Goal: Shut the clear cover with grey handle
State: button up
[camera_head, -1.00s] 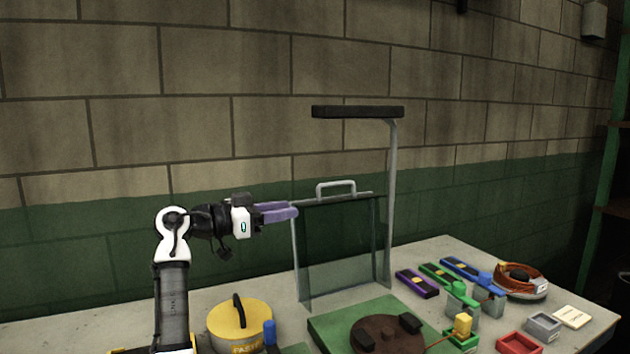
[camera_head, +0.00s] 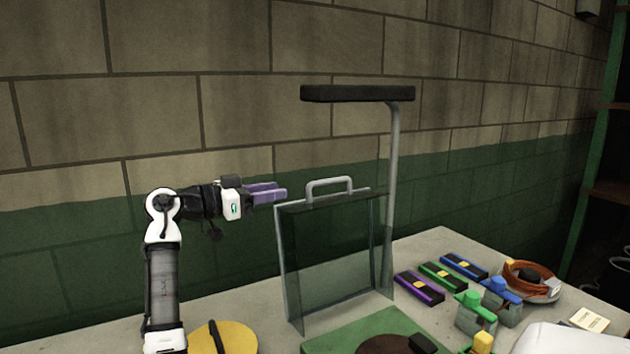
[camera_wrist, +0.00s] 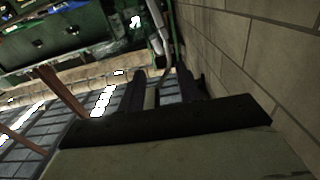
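The clear cover (camera_head: 335,250) stands raised, nearly upright, at the back of a green base (camera_head: 375,332) in the head view. Its grey handle (camera_head: 330,183) is on its top edge. My gripper (camera_head: 283,191) has purple fingers that point right, just left of the handle and about level with it. The fingers appear apart from the handle and hold nothing. In the wrist view the two dark fingers (camera_wrist: 160,90) are spread with a gap between them. The cover is not clearly recognisable in the wrist view.
A grey post with a black top bar (camera_head: 357,94) rises right of the cover. A yellow round lid (camera_head: 225,338) is at the front left. Purple, green and blue blocks (camera_head: 440,276) and an orange coil (camera_head: 530,275) lie on the right. A block wall stands behind.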

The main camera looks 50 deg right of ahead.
aim_at(316, 183)
jog(key=p+x, duration=0.3)
jog(key=x, duration=0.7)
jog(key=shift+s+r, duration=0.1)
jog(key=shift+s+d+p, duration=0.15)
jog(key=shift+d+p, duration=0.15)
jog(key=shift+d, duration=0.3)
jog(key=shift+c, duration=0.4)
grip_shut()
